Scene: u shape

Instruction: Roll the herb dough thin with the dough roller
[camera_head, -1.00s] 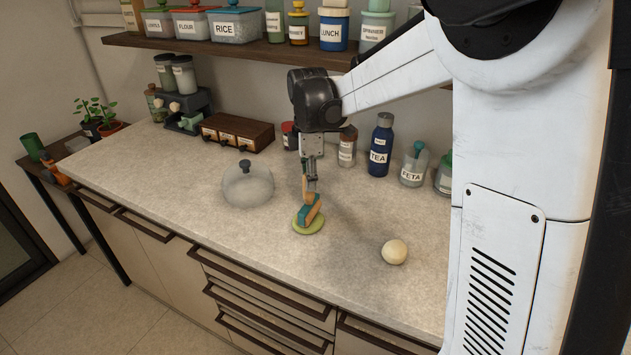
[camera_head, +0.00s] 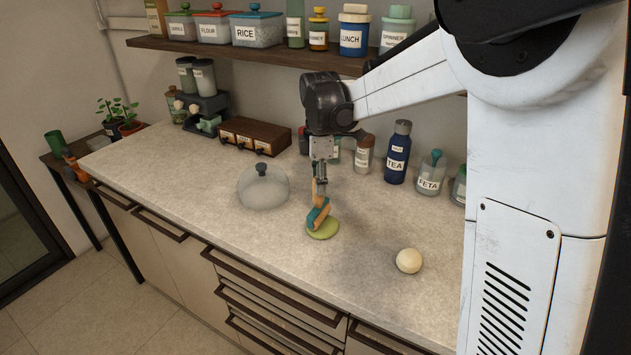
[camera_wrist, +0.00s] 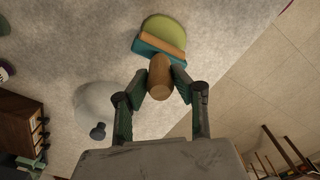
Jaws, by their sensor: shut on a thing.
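The herb dough is a flat green round (camera_head: 323,230) on the counter, and it also shows at the top of the wrist view (camera_wrist: 166,29). The dough roller has a teal and orange head (camera_head: 318,214) and a wooden handle, whose end faces the camera in the wrist view (camera_wrist: 159,78). My gripper (camera_head: 320,181) is shut on the roller's handle. The roller's head is over the green dough and looks to be touching it, hiding part of it. A pale dough ball (camera_head: 409,261) sits to the right, apart from the roller.
A glass dome (camera_head: 263,187) with a dark knob stands left of the dough. Behind are a wooden drawer box (camera_head: 255,135), a blue tea bottle (camera_head: 397,153) and a feta jar (camera_head: 431,173). The counter's front edge (camera_head: 290,270) is near; its left part is clear.

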